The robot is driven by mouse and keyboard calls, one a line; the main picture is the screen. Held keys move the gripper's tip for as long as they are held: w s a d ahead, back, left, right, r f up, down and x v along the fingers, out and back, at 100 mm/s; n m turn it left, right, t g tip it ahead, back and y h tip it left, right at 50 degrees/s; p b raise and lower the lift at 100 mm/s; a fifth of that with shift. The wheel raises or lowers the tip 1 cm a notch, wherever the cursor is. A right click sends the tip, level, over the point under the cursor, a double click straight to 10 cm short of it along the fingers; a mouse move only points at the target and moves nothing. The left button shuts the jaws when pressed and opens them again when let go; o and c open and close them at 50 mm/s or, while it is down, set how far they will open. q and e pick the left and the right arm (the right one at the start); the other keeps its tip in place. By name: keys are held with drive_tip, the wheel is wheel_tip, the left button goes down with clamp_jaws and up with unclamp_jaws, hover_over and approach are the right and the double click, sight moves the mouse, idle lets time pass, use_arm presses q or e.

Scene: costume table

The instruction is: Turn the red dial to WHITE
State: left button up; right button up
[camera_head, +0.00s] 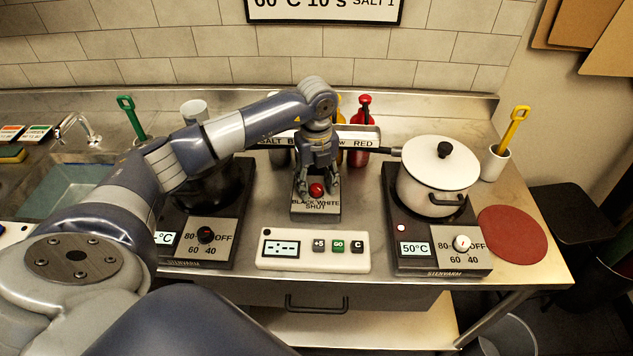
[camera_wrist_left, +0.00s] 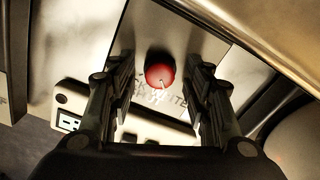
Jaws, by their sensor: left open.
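The red dial (camera_head: 316,190) sits on a small grey panel (camera_head: 316,212) labelled BLACK, WHITE and SHUT, in the middle of the counter. In the left wrist view the red dial (camera_wrist_left: 160,76) shows between the two fingers, with clear gaps on both sides. My left gripper (camera_head: 317,188) points down over the panel, its fingers apart on either side of the dial. It also shows in the left wrist view (camera_wrist_left: 160,110), open and empty. A light mark shows on the dial, but I cannot tell which label it points to. My right gripper is not in view.
A hotplate with a white lidded pot (camera_head: 438,178) stands to the right, and another hotplate with a dark pot (camera_head: 205,188) to the left. A white timer box (camera_head: 313,250) lies in front. Red (camera_head: 362,140) and yellow bottles stand behind.

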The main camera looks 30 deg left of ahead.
sight(316, 187)
use_arm(q)
wheel_tip(316, 187, up, 12)
idle(0.4)
idle(0.5)
